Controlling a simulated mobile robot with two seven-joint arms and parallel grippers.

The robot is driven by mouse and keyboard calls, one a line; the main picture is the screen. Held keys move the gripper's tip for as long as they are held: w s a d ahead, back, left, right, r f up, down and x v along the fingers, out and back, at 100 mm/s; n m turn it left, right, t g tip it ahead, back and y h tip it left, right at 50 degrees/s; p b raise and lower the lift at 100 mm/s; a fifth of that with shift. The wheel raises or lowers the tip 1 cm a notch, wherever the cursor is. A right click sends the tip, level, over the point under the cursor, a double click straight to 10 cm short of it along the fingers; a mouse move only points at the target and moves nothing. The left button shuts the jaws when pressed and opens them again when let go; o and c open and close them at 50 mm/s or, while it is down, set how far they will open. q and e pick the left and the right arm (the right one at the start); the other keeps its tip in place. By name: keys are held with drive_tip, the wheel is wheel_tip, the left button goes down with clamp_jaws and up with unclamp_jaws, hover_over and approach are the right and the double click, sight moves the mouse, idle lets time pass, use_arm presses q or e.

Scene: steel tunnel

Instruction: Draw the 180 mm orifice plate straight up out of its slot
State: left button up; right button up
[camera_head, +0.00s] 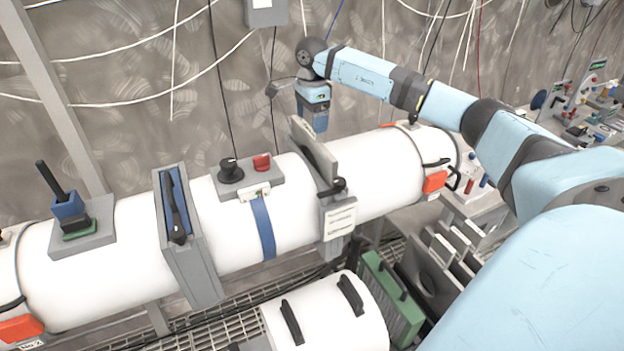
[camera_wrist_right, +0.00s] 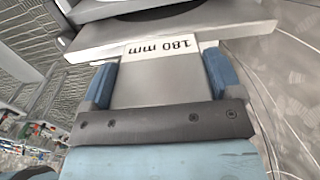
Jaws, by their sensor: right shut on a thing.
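The 180 mm orifice plate (camera_wrist_right: 160,82) shows in the right wrist view as a flat grey tab with a white label reading "180 mm". My right gripper (camera_head: 313,120) is shut on this tab, with one blue finger on each side. Beyond the label lies a grey slotted block (camera_wrist_right: 240,33). In the head view the gripper points down at the far upper side of the grey slab-like housing (camera_head: 316,152) on the white pipe (camera_head: 382,170). The plate is hidden or not distinguishable there, and how deep it sits cannot be told. My left gripper is in neither view.
Left along the pipe stands another grey housing (camera_head: 200,272) with a blue insert, then a block with a black handle (camera_head: 60,195). Cables hang on the wall behind. Grey plates (camera_head: 432,278) stand below right.

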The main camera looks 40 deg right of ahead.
drive_tip(key=shift+r+p, duration=1)
drive_tip(key=shift+r, duration=2.15)
drive_tip(key=shift+r, duration=3.5)
wheel_tip(320, 180, up, 7)
